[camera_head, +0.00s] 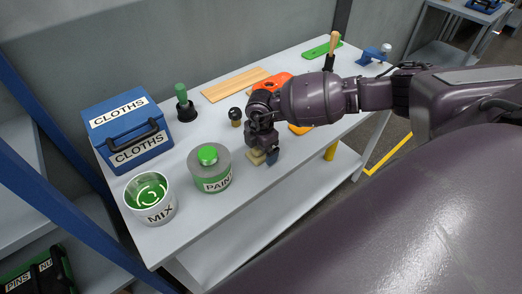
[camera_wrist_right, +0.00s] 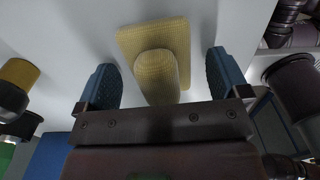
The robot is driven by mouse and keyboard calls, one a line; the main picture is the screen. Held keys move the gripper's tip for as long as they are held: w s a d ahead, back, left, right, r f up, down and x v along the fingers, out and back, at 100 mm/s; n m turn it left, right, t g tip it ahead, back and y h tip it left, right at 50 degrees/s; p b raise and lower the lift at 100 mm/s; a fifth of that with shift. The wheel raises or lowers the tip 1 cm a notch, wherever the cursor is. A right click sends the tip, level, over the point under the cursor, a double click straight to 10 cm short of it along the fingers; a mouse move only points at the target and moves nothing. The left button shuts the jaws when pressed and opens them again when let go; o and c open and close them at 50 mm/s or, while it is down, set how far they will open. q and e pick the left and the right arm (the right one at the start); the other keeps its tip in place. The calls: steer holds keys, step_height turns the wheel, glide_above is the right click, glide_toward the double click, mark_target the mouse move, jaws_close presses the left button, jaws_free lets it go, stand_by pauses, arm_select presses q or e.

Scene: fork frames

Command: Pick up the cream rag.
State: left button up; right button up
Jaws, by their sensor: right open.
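The cream rag (camera_wrist_right: 182,38) lies on the grey table, a flat yellowish woven piece with a raised rounded fold. My right gripper (camera_wrist_right: 164,80) is open over it, pointing down. In the right wrist view the fold stands between the two blue fingers, with a gap on each side. In the head view the rag (camera_head: 256,157) shows only in part beside my right gripper (camera_head: 265,160), whose wrist hides the rest. I cannot tell whether the fingertips touch the table. My left gripper is not in view.
The table (camera_head: 205,238) also holds a green paint can (camera_head: 211,171), a white mix bucket (camera_head: 150,198), a blue cloths box (camera_head: 130,125), a small dark knob-like object (camera_head: 235,116) and orange tools (camera_head: 268,82). The rag is near the table's front edge.

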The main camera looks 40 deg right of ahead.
steer(key=shift+f, duration=0.25)
steer(key=c, duration=1)
steer(key=shift+r, duration=0.1)
step_height(320, 180, up, 20)
steer(key=o, duration=0.3)
steer(key=c, duration=0.5)
